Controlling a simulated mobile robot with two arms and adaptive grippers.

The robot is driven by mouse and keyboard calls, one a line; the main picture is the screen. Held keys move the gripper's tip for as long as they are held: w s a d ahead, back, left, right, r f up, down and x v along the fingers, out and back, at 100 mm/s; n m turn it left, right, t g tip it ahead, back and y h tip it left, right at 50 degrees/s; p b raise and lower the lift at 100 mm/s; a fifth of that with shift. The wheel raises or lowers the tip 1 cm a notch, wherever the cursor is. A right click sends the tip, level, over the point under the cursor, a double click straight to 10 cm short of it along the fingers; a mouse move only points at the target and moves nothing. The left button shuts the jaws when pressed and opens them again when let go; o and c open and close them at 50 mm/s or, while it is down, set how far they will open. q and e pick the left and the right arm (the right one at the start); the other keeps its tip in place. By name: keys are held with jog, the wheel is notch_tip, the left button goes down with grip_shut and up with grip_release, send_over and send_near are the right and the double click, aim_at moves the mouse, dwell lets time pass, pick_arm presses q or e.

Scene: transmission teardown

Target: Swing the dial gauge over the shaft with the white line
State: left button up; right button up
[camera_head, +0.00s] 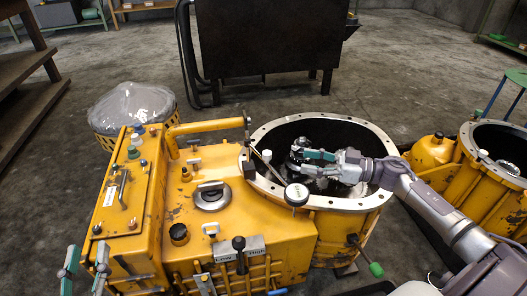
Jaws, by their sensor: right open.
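The dial gauge (297,194) has a round white face with a dark rim and sits at the near left rim of the round yellow housing (383,197). A thin rod appears to link it to a dark upright post (248,135) on the rim. Dark and metallic shafts and gears (330,184) show inside the housing. I cannot make out a white line on any of them. My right gripper (306,151) is open over the housing's opening, behind the gauge and apart from it. My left gripper (87,258) is open at the lower left, beside the yellow casing.
The yellow casing (267,226) carries knobs, levers and a thick pipe (209,126). A second open yellow housing (490,190) stands at right. A plastic-covered basket (131,106) stands behind left. A dark cabinet (265,45) stands behind; floor between is clear.

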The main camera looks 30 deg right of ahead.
aim_at(267, 153)
jog(key=b+x, duration=0.2)
jog(key=x, duration=0.9)
pick_arm(q)
jog(key=s+r+t+h, duration=0.2)
jog(key=s+r+t, duration=0.2)
jog(key=r, duration=0.5)
jog(key=shift+s+d+r+t, duration=0.15)
jog(key=shift+s+r+t, duration=0.05)
jog(key=shift+t, duration=1.2)
pick_arm(e)
jog(key=shift+w+a, duration=0.25)
jog(key=shift+a, duration=0.1)
grip_shut()
